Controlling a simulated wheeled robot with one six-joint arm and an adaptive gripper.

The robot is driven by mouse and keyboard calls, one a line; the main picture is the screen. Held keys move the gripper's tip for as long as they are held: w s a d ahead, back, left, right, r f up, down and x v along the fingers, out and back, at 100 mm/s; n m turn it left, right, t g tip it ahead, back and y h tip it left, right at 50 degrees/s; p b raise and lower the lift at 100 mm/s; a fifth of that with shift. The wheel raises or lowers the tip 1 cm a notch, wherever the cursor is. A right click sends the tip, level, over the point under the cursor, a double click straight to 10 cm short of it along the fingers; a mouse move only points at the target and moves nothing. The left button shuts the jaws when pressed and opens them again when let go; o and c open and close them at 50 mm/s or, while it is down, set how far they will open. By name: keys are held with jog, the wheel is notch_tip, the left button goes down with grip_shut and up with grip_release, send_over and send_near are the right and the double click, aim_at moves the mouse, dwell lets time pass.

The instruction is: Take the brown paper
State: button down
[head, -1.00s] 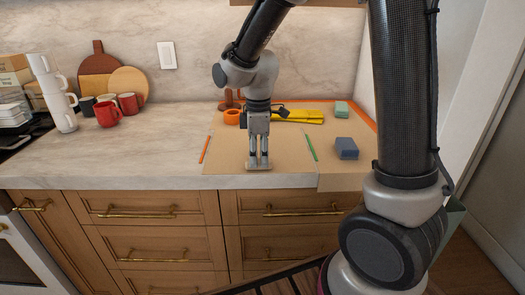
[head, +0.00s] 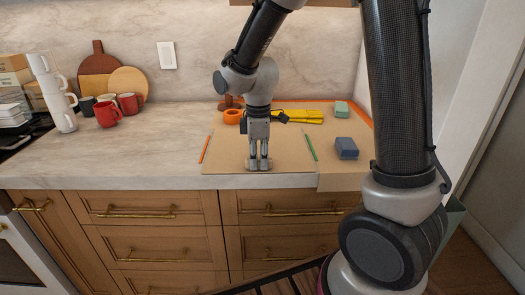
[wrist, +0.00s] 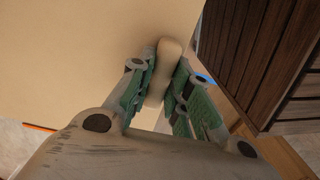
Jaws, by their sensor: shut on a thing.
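The brown paper (head: 225,155) lies flat on the counter, with its front edge along the counter's front edge. It fills the upper left of the wrist view (wrist: 70,60). My gripper (head: 258,165) points down at the paper's front edge. In the wrist view its green-padded fingers (wrist: 160,88) are shut on a small beige rounded block (wrist: 163,68). The block's exact contact with the paper is hard to tell.
An orange pencil (head: 206,147) and a green pencil (head: 310,146) lie on the paper. A blue block (head: 346,148) is at right, with orange tape (head: 232,117), a yellow item (head: 300,116) and a green block (head: 341,108) behind. Mugs (head: 107,113) stand left; the counter between is clear.

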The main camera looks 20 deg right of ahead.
jog(key=shift+r, duration=1.9)
